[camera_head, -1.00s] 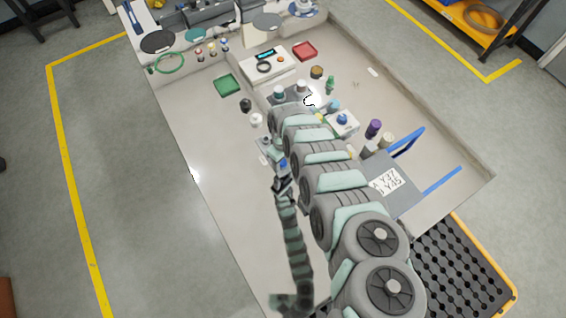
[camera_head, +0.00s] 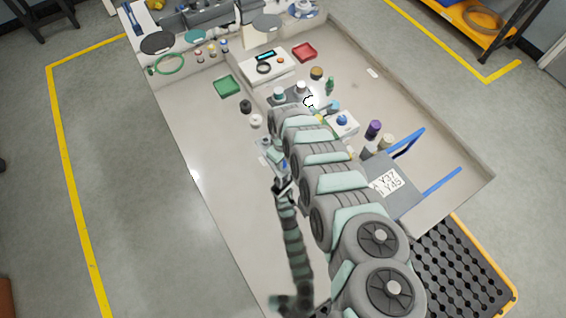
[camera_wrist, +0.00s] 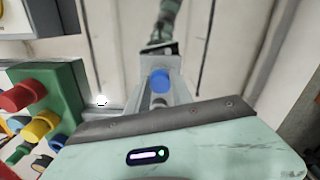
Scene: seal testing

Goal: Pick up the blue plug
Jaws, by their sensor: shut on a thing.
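The blue plug (camera_wrist: 160,79) shows its round blue end in the middle of the wrist view. My gripper (camera_wrist: 158,98) is shut on it, with grey jaw parts around it. A dark ribbed, hose-like length (camera_wrist: 168,22) with a dark end piece runs away just beyond the plug. In the head view my gripper (camera_head: 278,166) is above the left part of the bench, left of my large arm links. The plug can hardly be made out there, and its lower part is hidden in the wrist view.
A green block (camera_wrist: 66,92) with red and yellow knobs stands at the left of the wrist view. On the bench (camera_head: 200,140) are a green tray (camera_head: 228,86), a red tray (camera_head: 304,52) and a purple bottle (camera_head: 373,128). The bench's left side is mostly clear.

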